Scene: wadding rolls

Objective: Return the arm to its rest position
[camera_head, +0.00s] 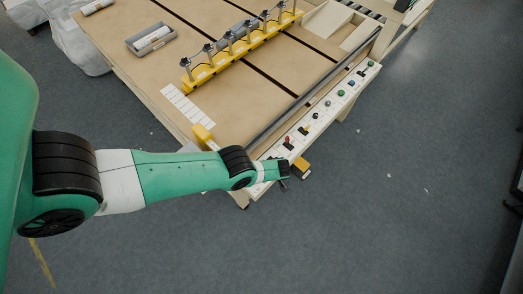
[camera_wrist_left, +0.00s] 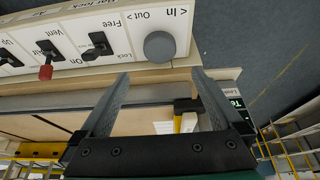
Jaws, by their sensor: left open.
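My left arm reaches in from the left in the head view, and its gripper (camera_head: 284,182) is over the near end of the white control panel (camera_head: 322,112). In the left wrist view the two fingers of the gripper (camera_wrist_left: 160,76) stand apart with nothing between them. Ahead of them are a round grey knob (camera_wrist_left: 159,46) marked In and Out, a black switch (camera_wrist_left: 98,45) marked Free and Lock, and a red-tipped switch (camera_wrist_left: 46,70) marked Vent. The fingertips look close to the panel edge; I cannot tell whether they touch. My right gripper is not in view.
A wooden worktable (camera_head: 270,108) with dark slots lies beyond the arm. It carries a yellow clamp bar (camera_head: 240,50), a grey tray (camera_head: 151,40) and a long grey bar (camera_head: 315,90) along the panel. Floor at right is open.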

